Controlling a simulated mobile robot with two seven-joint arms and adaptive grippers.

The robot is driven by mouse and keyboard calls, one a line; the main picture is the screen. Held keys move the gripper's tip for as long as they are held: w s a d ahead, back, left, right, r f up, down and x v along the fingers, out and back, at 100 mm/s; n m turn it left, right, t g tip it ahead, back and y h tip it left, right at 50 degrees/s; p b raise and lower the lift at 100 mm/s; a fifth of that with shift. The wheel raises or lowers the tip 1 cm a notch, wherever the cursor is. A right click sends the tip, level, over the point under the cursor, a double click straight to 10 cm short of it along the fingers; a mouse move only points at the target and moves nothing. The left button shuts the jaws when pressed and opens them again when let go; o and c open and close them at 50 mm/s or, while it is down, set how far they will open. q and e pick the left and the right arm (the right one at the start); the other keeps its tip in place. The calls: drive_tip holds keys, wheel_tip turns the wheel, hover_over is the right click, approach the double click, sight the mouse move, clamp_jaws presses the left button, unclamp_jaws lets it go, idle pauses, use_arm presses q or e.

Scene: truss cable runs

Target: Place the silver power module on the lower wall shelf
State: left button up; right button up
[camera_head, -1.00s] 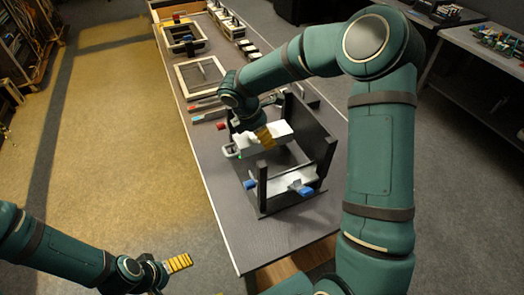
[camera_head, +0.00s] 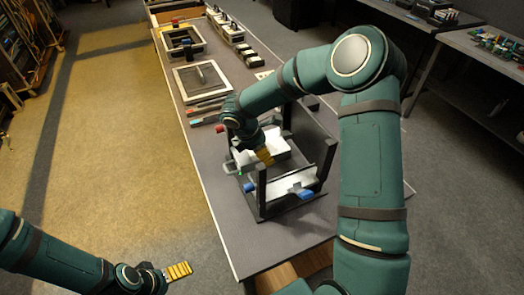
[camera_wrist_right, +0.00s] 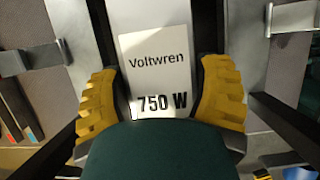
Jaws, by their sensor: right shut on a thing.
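The silver power module (camera_head: 276,143) is a pale box in my right gripper (camera_head: 264,156), over the dark rack in the head view. The right wrist view shows its silver face (camera_wrist_right: 160,14) with a "Voltwren 750 W" label between the yellow fingers of the right gripper (camera_wrist_right: 160,100). A dark shelf frame (camera_head: 321,150) with posts stands on the table around it. A light lower surface (camera_head: 285,184) with blue parts lies at its near side. I cannot tell whether the module touches the frame. My left gripper (camera_head: 178,271) is away from the table; its finger gap is unclear.
The grey table (camera_head: 222,212) has clear room at its near end. Framed trays (camera_head: 203,80) and several small blocks lie farther back. Another table (camera_head: 478,70) with small parts stands at the right. The floor (camera_head: 120,160) at the left is clear.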

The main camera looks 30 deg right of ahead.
drive_tip(key=shift+f, duration=0.35)
drive_tip(key=o, duration=1.1)
drive_tip(key=shift+o, duration=1)
drive_tip(key=shift+r, duration=0.15)
